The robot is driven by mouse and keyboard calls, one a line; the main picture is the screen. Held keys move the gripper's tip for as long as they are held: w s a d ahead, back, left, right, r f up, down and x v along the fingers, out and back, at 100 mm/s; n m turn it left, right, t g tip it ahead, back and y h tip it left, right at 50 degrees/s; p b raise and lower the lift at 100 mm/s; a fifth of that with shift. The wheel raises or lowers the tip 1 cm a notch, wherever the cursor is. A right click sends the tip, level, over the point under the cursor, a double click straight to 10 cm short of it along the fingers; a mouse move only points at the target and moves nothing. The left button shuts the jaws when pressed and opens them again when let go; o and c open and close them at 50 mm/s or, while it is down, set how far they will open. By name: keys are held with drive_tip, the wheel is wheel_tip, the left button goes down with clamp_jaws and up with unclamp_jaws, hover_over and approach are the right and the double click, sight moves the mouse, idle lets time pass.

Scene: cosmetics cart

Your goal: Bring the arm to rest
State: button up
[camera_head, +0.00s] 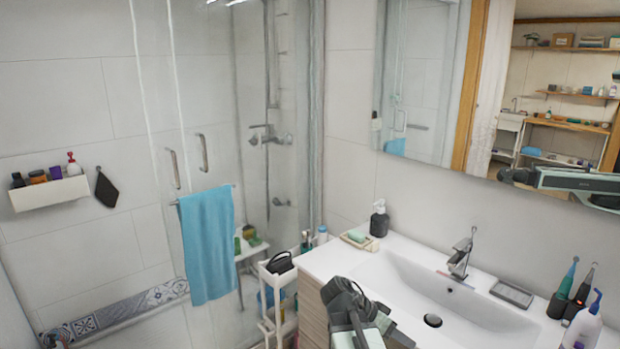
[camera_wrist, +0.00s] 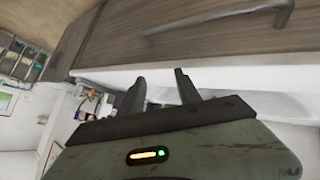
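My gripper (camera_wrist: 160,77) shows in the wrist view with two dark fingers set apart. It is open, and I see nothing held between the fingers. Beyond the fingers are a pale surface and a wood-toned drawer front (camera_wrist: 190,35) with a metal handle. In the head view, my arm rises at the bottom centre in front of the vanity (camera_head: 312,312). I cannot make out the fingertips there.
A white basin (camera_head: 400,282) with a tap (camera_head: 461,255) lies right of my arm. A white cart (camera_head: 267,325) with a black item on top stands left of it. A blue towel (camera_head: 207,245) hangs at the shower. Bottles and brushes stand at the counter's right end.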

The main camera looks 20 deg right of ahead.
drive_tip(key=w+a+f+n+t+y, duration=0.1)
drive_tip(key=a+f+n+y, duration=0.1)
drive_tip(key=a+n, duration=0.3)
drive_tip(key=w+a+f+n+y, duration=0.1)
drive_tip(key=a+f+n+y, duration=0.2)
drive_tip(key=a, duration=0.9)
drive_tip(key=w+a+f+n+t+y, duration=0.1)
drive_tip(key=a+f+n+y, duration=0.2)
drive_tip(key=a+n, duration=0.4)
drive_tip(key=shift+w+a+f+t+y, duration=0.3)
drive_tip(key=shift+a+y, duration=0.3)
drive_tip(key=shift+a, duration=0.25)
drive_tip(key=shift+c, duration=0.4)
